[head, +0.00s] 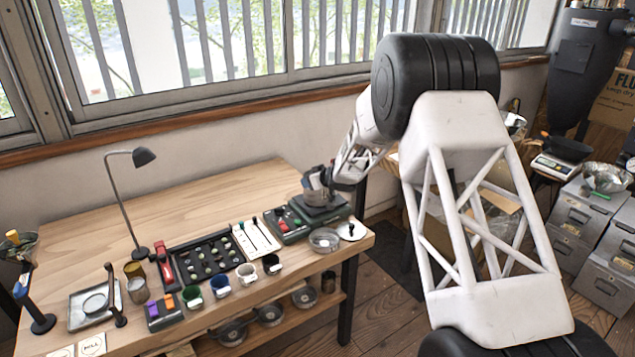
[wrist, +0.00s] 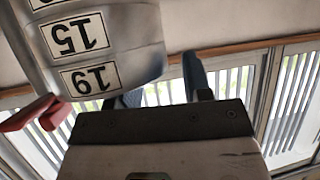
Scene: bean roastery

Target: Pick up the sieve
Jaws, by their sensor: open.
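A silver cylinder with number labels, which looks like a stack of sieves (head: 316,181), stands on a dark device at the right end of the bench. In the wrist view the stack (wrist: 105,43) fills the upper left, upside down, with labels 15 and 19 readable. I cannot tell which single sieve is meant. My gripper (head: 338,181) is right beside the stack in the head view, small and partly merged with it. In the wrist view my gripper (wrist: 164,82) is open, with nothing visible between its fingers. The stack partly covers the left finger. Contact cannot be told.
A red lever (wrist: 30,113) juts beside the stack. The dark device (head: 324,212) is under it. A round dish (head: 324,240) stands in front, and a bean tray (head: 205,258) and cups lie to the left. The bench's back (head: 200,205) is clear.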

